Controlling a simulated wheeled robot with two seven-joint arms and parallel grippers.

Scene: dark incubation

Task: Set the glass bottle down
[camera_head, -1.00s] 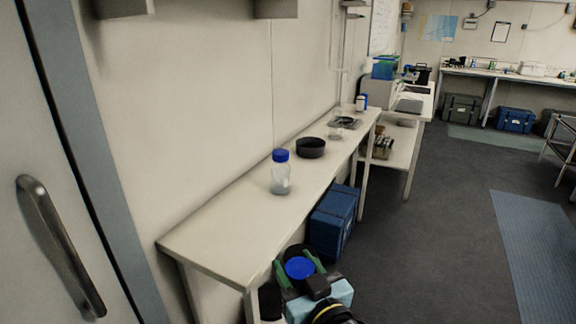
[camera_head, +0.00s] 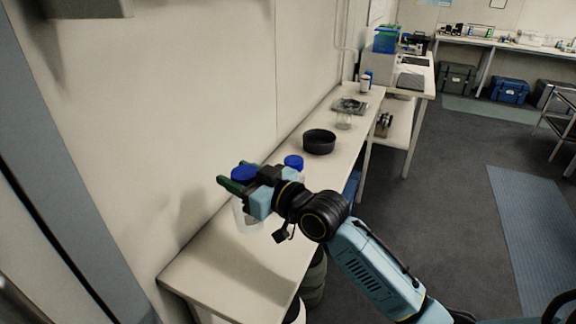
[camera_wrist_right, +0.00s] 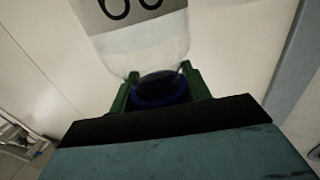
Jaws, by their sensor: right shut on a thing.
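My right gripper (camera_head: 241,183) is shut on the neck and blue cap of a clear glass bottle (camera_head: 247,218), over the near part of the bench (camera_head: 218,276). The bottle hangs roughly upright below the fingers; I cannot tell whether its base touches the bench top. In the right wrist view the green fingers hold the bottle's blue cap (camera_wrist_right: 160,92), and its body with a printed label (camera_wrist_right: 140,40) extends away. A second blue-capped bottle (camera_head: 293,162) stands on the bench just behind my gripper, mostly hidden by it. My left gripper does not show.
A black round dish (camera_head: 319,141) sits further along the bench. Beyond it are a small clear vessel (camera_head: 344,121), a flat scale-like device (camera_head: 349,105) and a small white bottle (camera_head: 365,83). The near end of the bench is bare. The wall runs along the bench's left side.

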